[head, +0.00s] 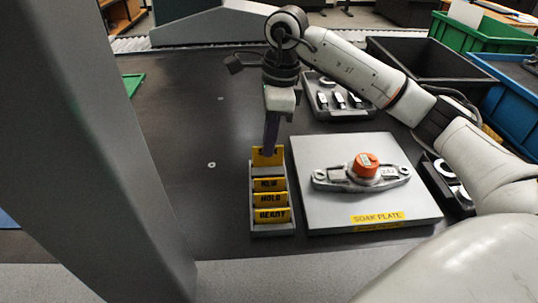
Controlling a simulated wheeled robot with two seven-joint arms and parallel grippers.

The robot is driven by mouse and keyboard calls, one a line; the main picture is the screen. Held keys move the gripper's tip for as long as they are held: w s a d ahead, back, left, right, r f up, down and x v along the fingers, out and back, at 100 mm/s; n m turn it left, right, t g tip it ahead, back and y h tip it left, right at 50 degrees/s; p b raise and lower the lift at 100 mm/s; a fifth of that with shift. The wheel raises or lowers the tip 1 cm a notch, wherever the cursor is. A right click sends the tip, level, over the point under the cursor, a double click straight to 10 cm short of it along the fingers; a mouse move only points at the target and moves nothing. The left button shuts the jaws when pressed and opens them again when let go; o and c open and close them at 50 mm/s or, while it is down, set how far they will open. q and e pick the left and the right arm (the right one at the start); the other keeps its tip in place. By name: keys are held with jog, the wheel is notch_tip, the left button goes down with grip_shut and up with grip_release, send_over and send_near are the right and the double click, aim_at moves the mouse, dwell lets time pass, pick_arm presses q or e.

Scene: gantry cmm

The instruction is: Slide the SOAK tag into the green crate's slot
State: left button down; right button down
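My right gripper (268,149) points down at the rear of a grey tag rack (271,230). Its fingertips are at the top edge of a yellow tag (265,160) in the rearmost place; the fingers overlap, so I cannot tell whether they are closed on it. No lettering is readable on this tag. In front of it stand yellow tags reading NEW (269,184), HOLD (270,200) and READY (271,215). A green crate (478,38) stands at the far right; its slot cannot be made out. My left gripper is not in view.
Right of the rack, a grey plate (320,215) labelled SOAK PLATE holds a metal part (335,180) with an orange cap (366,166). A tray of small parts (325,105), black bin (410,55) and blue crate (510,95) lie beyond. The table left of the rack is mostly clear.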

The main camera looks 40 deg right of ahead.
notch_tip(320, 180, up, 4)
jog(key=shift+r+p, duration=0.15)
jog(key=shift+p, duration=0.15)
jog(key=shift+r, duration=0.35)
notch_tip(320, 180, up, 4)
jog(key=p, duration=0.3)
jog(key=shift+p, duration=0.4)
